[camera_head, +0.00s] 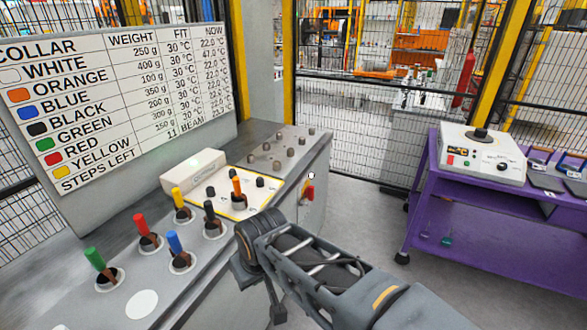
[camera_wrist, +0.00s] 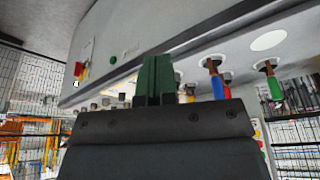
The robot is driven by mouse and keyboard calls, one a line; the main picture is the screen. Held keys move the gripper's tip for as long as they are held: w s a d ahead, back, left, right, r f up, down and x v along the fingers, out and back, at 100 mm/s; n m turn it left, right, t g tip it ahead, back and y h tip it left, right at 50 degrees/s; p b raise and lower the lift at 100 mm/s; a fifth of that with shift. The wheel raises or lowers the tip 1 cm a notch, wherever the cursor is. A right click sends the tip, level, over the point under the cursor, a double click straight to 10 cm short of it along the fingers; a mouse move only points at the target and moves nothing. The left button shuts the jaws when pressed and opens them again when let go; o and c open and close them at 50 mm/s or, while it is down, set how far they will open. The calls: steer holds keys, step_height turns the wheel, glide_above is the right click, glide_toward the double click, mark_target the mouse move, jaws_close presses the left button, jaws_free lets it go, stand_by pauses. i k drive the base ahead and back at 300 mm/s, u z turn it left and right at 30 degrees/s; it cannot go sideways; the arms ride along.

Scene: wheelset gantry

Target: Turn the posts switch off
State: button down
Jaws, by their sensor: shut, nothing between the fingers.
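In the head view my arm reaches to the console's front edge, left of the switch, and the fingers cannot be made out.
The console top (camera_head: 215,262) carries several posts with coloured collars, including green (camera_head: 94,258), red (camera_head: 141,225) and blue (camera_head: 174,242). A white box (camera_head: 194,170) stands behind them. A green button (camera_wrist: 112,60) is near the switch. A purple cart (camera_head: 425,185) stands right, across clear floor.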

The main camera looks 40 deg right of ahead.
mark_target(309, 193)
steer(key=z, duration=0.5)
steer(key=k, duration=0.6)
steer(key=z, duration=1)
steer(key=i, duration=1.5)
steer(key=u, duration=1)
steer(key=i, duration=0.4)
steer(key=u, duration=0.5)
